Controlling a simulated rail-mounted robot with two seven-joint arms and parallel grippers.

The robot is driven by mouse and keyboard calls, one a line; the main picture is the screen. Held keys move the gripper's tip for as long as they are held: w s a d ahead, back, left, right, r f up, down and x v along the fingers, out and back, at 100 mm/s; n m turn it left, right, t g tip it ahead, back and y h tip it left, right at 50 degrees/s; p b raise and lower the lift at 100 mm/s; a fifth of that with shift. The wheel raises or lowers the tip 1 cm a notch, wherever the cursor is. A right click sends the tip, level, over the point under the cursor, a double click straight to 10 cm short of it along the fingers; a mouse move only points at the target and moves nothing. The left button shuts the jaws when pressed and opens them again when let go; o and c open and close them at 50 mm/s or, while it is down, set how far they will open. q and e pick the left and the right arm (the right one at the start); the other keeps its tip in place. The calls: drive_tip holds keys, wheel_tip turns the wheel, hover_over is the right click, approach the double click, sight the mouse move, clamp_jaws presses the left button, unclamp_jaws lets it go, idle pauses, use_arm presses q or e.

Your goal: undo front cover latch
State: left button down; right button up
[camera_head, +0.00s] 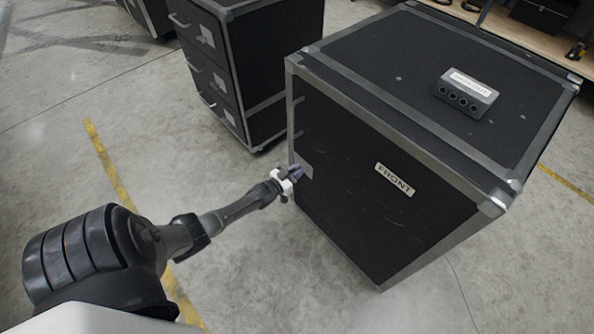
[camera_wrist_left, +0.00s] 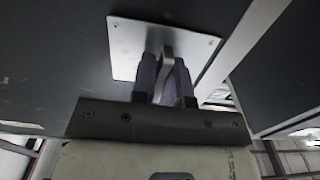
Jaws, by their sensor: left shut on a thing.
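A pale latch plate (camera_head: 304,164) sits at the left edge of that cover. My left gripper (camera_head: 296,172) is at this plate. In the left wrist view the plate (camera_wrist_left: 125,45) is flat against the dark cover, and the left gripper's purple fingers (camera_wrist_left: 165,75) are shut on the metal latch handle (camera_wrist_left: 167,48). The fingers hide part of the handle. My right gripper is in neither view.
A small dark block with several round holes (camera_head: 465,93) rests on the case top. A black drawer cabinet with handles (camera_head: 240,60) stands behind to the left. A wooden bench (camera_head: 530,38) is at the back right.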

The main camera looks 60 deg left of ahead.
use_arm(q)
drive_tip(key=c, duration=1.2)
unclamp_jaws()
drive_tip(key=shift+c, duration=0.2)
drive_tip(key=shift+s+d+r+p, duration=0.1)
drive_tip(key=shift+s+p, duration=0.2)
drive_tip(key=shift+s, duration=0.15)
drive_tip(key=s+d+p, duration=0.2)
drive_tip(key=s+p, duration=0.2)
drive_tip(key=s, duration=0.8)
drive_tip(key=shift+s+d, duration=0.2)
drive_tip(key=shift+s, duration=0.15)
